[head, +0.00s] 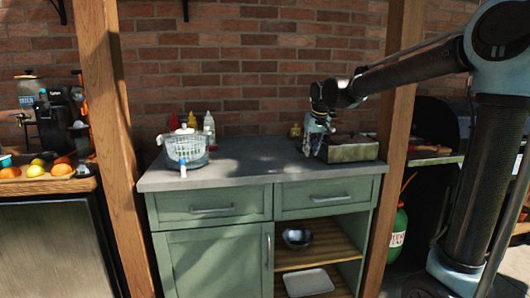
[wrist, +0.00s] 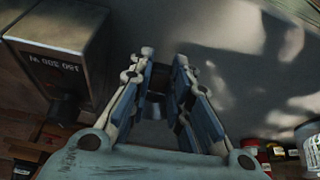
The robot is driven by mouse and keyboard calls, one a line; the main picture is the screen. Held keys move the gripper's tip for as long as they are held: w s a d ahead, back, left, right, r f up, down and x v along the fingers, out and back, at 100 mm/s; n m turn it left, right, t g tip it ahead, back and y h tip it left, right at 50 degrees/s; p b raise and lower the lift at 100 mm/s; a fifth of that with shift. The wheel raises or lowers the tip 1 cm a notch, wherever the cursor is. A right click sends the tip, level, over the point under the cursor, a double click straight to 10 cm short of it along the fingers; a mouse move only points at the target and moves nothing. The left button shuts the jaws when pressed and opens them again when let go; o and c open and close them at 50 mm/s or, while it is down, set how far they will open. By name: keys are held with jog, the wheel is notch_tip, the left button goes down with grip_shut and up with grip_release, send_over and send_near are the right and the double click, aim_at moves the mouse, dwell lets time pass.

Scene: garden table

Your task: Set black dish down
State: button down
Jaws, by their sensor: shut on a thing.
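My gripper (head: 312,146) hangs low over the right part of the grey countertop (head: 245,162), just left of a metal box. In the wrist view my gripper (wrist: 164,62) has its two fingers close together on a small dark thing, which I take to be the black dish (wrist: 160,82). The fingers hide most of it, and its full shape does not show. In the head view I cannot make the dish out at the gripper. Whether it touches the countertop, I cannot tell.
The metal box (head: 348,152) stands close to the right of my gripper. The countertop's middle is clear. A metal bowl (head: 297,238) and a pale tray (head: 308,282) are on the shelves below.

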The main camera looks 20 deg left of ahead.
aim_at(303, 164)
jog(key=shift+w+d, duration=0.1)
jog(key=shift+w, duration=0.1)
notch_tip(303, 164, up, 6)
jog(key=s+a, duration=0.1)
jog(key=a, duration=0.1)
jog(key=shift+s+a+f, duration=0.1)
jog(key=shift+a+f, duration=0.05)
jog(key=shift+f, duration=4.55)
jog(key=c, duration=1.5)
grip_release()
